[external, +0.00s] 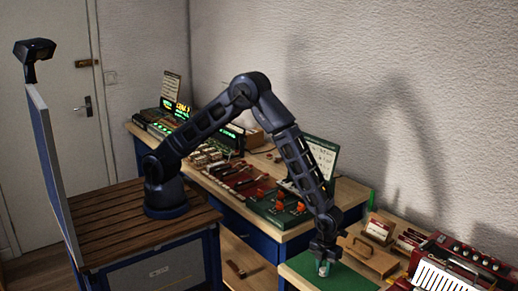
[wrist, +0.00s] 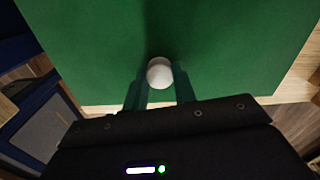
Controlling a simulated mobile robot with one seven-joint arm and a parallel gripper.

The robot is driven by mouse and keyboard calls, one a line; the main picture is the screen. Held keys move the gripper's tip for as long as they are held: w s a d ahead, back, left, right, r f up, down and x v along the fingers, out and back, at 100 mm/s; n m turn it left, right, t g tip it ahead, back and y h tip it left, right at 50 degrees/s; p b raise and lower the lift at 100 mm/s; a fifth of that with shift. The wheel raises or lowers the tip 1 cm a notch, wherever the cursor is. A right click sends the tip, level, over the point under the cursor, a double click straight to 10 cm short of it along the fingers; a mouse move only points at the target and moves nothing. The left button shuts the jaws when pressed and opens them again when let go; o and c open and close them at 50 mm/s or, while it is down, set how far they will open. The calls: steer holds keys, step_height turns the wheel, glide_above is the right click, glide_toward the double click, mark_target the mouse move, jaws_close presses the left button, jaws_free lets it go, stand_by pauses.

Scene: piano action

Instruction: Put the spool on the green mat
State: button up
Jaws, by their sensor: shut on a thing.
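The spool (wrist: 159,72) shows in the wrist view as a round, pale end between my two fingers. My gripper (wrist: 159,85) is shut on it. In the external view the spool (external: 323,269) is a small pale piece under my gripper (external: 324,262), low over the green mat (external: 350,279). The mat (wrist: 235,50) also fills most of the wrist view behind the spool. I cannot tell whether the spool's lower end touches the mat. The spool's lower part is hidden in the wrist view.
A red accordion (external: 465,265) stands at the right, near a wooden box (external: 370,255) and small cards. A workbench with a green board (external: 280,210) and electronics lies to the left. The mat around the spool is clear.

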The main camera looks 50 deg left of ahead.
steer(key=shift+f, duration=0.1)
steer(key=o, duration=0.9)
steer(key=shift+o, duration=0.2)
